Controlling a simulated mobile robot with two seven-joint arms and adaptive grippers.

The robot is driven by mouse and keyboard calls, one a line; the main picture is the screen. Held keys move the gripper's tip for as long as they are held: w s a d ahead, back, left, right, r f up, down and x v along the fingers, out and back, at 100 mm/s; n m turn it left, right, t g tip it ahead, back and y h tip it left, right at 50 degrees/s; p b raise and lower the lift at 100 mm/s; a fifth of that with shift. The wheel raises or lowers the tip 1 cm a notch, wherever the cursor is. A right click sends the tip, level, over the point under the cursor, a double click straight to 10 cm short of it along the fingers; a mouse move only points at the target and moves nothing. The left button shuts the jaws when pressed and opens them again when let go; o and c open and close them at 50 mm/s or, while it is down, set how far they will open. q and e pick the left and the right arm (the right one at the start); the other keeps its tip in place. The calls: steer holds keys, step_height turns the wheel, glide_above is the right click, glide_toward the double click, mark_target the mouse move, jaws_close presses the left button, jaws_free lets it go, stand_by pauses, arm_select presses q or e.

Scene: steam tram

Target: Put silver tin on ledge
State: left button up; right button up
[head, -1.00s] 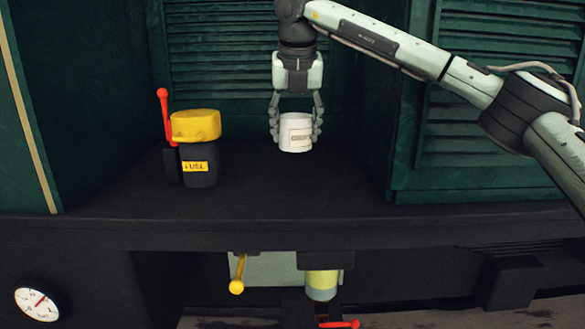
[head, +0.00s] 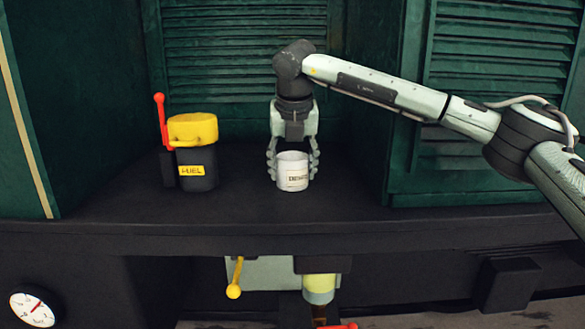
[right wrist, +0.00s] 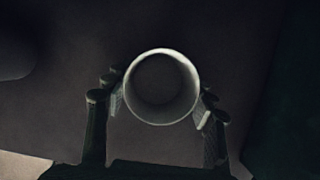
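The silver tin (head: 292,174), a pale open-topped can with a printed label, is upright between the fingers of my right gripper (head: 293,166), over the dark ledge (head: 350,200). In the right wrist view the tin (right wrist: 161,87) shows its round open top, with the finger pads of the gripper (right wrist: 160,105) against its two sides. My right gripper is shut on it. The tin's base is at or very near the ledge surface; I cannot tell whether it touches. My left gripper is out of view.
Green louvred panels (head: 235,70) close the back. The ledge is clear around the tin. A yellow-knobbed lever (head: 234,291) hangs below.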

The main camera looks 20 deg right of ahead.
steer(key=o, duration=0.3)
